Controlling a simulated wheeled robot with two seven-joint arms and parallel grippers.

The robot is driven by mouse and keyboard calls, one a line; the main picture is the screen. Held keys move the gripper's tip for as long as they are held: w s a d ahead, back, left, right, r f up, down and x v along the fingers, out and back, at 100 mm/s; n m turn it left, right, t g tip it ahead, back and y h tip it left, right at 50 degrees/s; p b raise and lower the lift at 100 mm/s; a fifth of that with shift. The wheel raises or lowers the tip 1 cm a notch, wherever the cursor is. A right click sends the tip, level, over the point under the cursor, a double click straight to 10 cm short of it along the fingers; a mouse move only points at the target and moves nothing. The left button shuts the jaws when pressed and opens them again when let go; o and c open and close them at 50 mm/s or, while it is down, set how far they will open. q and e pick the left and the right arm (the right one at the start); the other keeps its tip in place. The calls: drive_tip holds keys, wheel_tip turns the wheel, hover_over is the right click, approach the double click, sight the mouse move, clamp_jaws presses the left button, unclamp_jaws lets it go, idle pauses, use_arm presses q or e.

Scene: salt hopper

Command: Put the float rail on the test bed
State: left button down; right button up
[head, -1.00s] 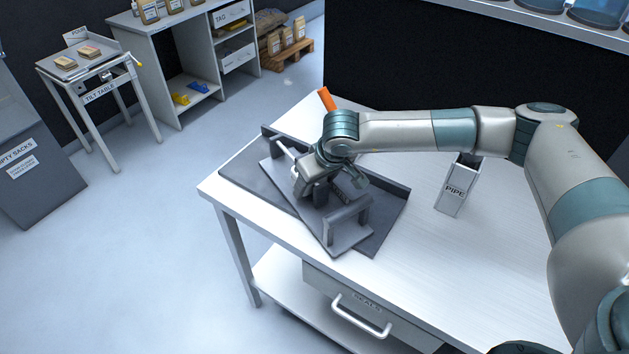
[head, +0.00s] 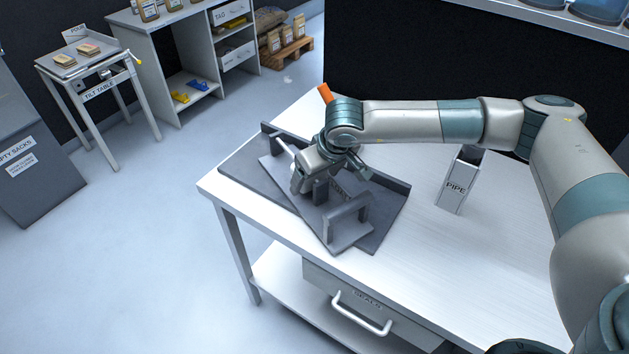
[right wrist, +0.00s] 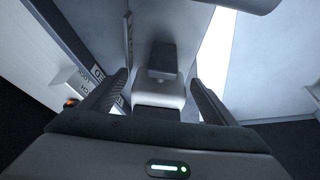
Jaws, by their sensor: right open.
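A grey plate-like piece with an upright bracket at its near end, which I take for the float rail (head: 347,236), lies diagonally on the dark grey test bed (head: 395,212) on the table. A pale bar shows at the piece's far end. My right gripper (head: 326,184) is over the middle of the piece, open, and hides part of it. In the right wrist view the two fingers (right wrist: 160,80) are apart, with a grey block (right wrist: 163,58) showing between them. I cannot tell whether the rail is fully seated. My left gripper is not in view.
An open-topped holder marked PIPE (head: 457,188) stands on the table to the right. An orange part (head: 325,93) shows behind my wrist. A drawer handle (head: 361,314) juts out at the table's front. The tabletop (head: 480,260) is clear at the near right.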

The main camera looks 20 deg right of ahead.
drive_tip(key=b+v, duration=0.3)
drive_tip(key=v, duration=0.4)
drive_tip(key=shift+s+r, duration=0.15)
drive_tip(key=shift+r, duration=0.05)
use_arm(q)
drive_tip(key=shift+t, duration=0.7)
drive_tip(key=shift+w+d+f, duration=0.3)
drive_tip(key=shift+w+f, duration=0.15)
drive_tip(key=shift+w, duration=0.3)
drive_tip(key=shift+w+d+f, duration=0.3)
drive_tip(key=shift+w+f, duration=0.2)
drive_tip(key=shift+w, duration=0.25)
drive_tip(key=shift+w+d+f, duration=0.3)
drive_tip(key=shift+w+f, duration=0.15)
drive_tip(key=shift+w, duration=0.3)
use_arm(e)
drive_tip(key=shift+v, duration=1.35)
